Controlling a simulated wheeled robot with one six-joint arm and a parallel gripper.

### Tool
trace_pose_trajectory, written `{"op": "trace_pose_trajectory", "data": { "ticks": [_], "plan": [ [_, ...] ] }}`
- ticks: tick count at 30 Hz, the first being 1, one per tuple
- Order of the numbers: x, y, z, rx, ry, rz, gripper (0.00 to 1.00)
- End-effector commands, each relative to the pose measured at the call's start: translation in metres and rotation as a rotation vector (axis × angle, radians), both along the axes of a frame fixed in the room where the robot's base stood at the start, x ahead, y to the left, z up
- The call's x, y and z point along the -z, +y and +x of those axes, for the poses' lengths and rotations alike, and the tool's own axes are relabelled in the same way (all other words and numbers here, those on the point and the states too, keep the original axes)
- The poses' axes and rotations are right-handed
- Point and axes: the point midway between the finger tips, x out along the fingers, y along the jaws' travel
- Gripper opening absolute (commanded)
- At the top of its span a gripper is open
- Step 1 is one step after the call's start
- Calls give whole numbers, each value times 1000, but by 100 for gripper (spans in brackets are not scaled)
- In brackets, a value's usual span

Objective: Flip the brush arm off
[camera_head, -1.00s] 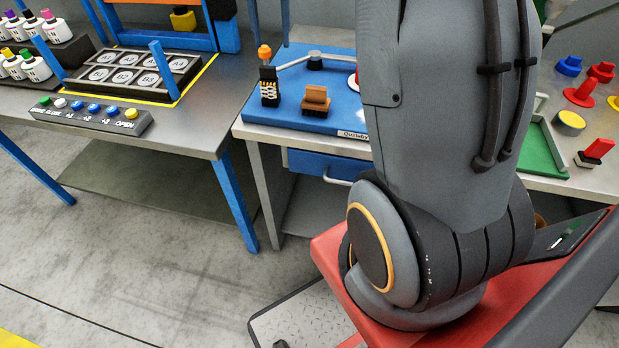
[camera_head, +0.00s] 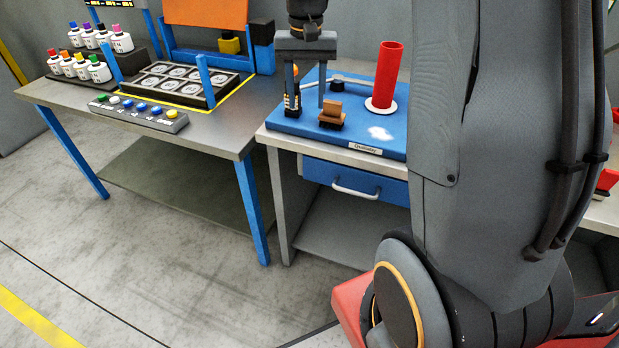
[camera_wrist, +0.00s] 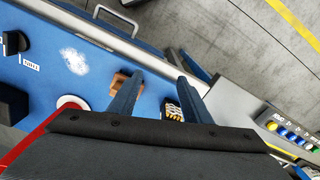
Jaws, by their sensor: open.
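A thin grey brush arm (camera_head: 357,80) runs across the back of the blue board (camera_head: 295,125) from a black pivot (camera_head: 337,86). Its left end lies near a black patterned post (camera_head: 292,101) with an orange top, partly hidden by my gripper. My gripper (camera_head: 303,98) is open and empty, pointing down over the board's left side. In the wrist view its fingers (camera_wrist: 160,80) stand apart, with the post (camera_wrist: 172,111) and a brown block with a dark base (camera_wrist: 118,84) near them. I cannot tell whether a finger touches anything.
A red bobbin (camera_head: 388,77) stands on a white disc on the board. A blue drawer (camera_head: 356,183) sits below. The left table holds a button panel (camera_head: 139,114), a dark tray (camera_head: 175,84) and several small bottles (camera_head: 98,68). Floor in front is clear.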

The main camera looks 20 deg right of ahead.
Motion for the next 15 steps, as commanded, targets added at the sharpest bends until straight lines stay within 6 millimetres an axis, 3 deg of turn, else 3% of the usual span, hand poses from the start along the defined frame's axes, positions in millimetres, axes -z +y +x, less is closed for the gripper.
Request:
{"op": "trace_pose_trajectory", "data": {
  "ticks": [15],
  "plan": [
    [46,36,-71,-171,-6,0,44]
  ]
}}
